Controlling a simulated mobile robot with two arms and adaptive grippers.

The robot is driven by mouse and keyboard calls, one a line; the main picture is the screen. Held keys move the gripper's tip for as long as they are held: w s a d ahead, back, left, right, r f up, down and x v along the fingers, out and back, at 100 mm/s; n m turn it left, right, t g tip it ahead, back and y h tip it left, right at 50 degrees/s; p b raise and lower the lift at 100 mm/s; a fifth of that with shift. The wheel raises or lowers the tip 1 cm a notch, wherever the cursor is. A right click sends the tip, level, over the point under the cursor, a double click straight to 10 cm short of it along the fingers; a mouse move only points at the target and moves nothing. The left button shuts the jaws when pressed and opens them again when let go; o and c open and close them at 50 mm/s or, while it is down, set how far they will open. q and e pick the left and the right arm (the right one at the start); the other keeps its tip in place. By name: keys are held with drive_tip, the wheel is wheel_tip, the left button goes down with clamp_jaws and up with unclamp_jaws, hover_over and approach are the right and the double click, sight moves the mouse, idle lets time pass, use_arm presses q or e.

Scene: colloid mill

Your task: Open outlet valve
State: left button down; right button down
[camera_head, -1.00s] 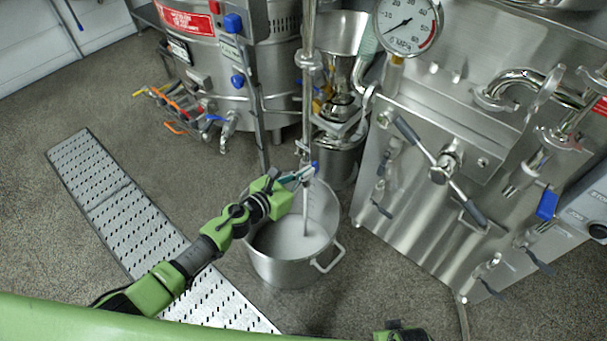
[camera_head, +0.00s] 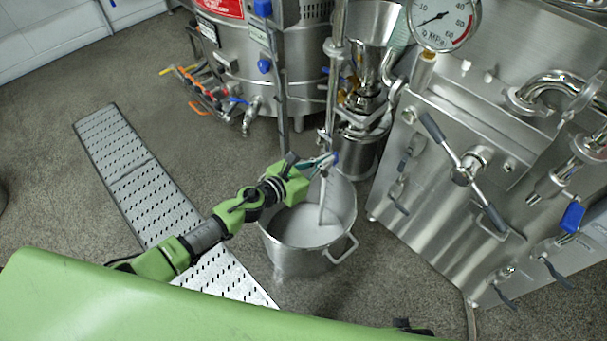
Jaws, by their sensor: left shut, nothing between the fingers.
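A spout reaches down into the pot. My left gripper (camera_head: 324,164) is shut beside the blue handle, over the pot's far rim. Its fingertips are small here and overlap the valve, so I cannot tell whether they touch it. Most of the valve body is hidden behind the gripper. My right gripper is not in view.
A steel panel with a crossbar handle (camera_head: 462,175) and a pressure gauge (camera_head: 443,22) stands at the right. A large tank (camera_head: 238,70) with small valves is behind. A perforated floor grate (camera_head: 140,190) lies left, with bare floor around it.

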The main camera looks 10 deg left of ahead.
use_arm(q)
drive_tip(key=f+v, duration=0.1)
drive_tip(key=v, duration=1)
drive_tip(key=shift+a+f, duration=0.1)
drive_tip(key=shift+f, duration=0.1)
